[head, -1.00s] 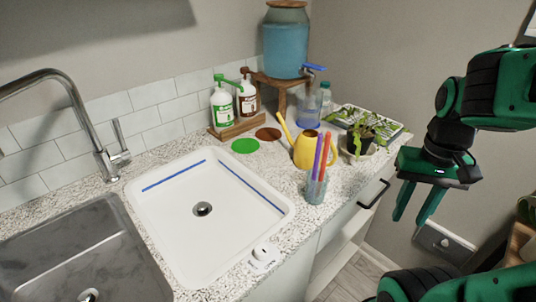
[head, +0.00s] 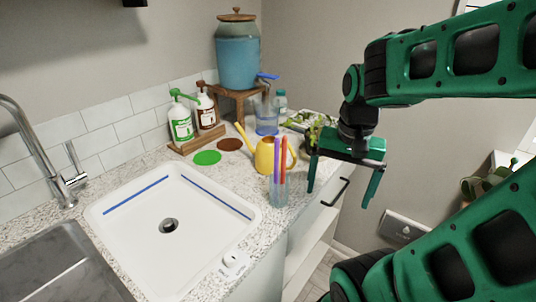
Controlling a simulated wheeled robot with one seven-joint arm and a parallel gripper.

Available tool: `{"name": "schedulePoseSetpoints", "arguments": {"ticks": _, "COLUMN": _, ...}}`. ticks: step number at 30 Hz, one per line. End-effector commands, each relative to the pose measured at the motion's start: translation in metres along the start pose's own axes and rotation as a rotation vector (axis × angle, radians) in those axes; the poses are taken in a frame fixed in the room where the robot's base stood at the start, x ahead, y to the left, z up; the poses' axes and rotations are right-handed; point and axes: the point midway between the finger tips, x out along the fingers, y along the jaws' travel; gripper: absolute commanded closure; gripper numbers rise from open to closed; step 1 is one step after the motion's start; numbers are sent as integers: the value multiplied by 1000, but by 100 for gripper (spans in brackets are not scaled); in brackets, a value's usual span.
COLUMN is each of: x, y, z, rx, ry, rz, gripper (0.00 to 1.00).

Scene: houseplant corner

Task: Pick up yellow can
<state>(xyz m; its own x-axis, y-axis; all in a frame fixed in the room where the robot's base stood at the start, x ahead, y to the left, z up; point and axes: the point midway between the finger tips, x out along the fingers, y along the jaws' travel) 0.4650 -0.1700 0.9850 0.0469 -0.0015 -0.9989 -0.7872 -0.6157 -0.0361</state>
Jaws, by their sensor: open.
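The yellow can (head: 265,157) is a small watering can with a long spout pointing up and left. It stands upright on the speckled counter, right of the white basin. A clear cup (head: 278,190) with a purple and an orange stick stands in front of it and hides part of its right side. My gripper (head: 340,190) is open and empty, fingers pointing down, to the right of the can and apart from it, by the counter's front edge. It covers part of the potted plant (head: 318,130) behind.
The white basin (head: 118,205) fills the left. Green and brown discs (head: 207,158) lie left of the can. Two pump bottles (head: 181,122) stand on a wooden tray. A blue dispenser (head: 237,60) on a wooden stand is behind. A dark drawer handle (head: 336,192) sticks out below the counter.

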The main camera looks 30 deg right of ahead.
Motion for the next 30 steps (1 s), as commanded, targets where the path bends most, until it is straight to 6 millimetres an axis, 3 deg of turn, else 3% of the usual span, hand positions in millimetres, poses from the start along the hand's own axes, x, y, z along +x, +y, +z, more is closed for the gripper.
{"name": "schedulePoseSetpoints", "arguments": {"ticks": 12, "x": -7, "y": -81, "z": -85, "rx": 817, "ry": 6, "rz": -130, "gripper": 7}}
{"name": "schedulePoseSetpoints", "arguments": {"ticks": 24, "x": -14, "y": -156, "z": -130, "rx": 1427, "ry": -130, "rz": -258, "gripper": 7}}
{"name": "schedulePoseSetpoints", "arguments": {"ticks": 30, "x": -18, "y": -184, "z": -145, "rx": 1663, "ry": -223, "rz": -291, "gripper": 7}}
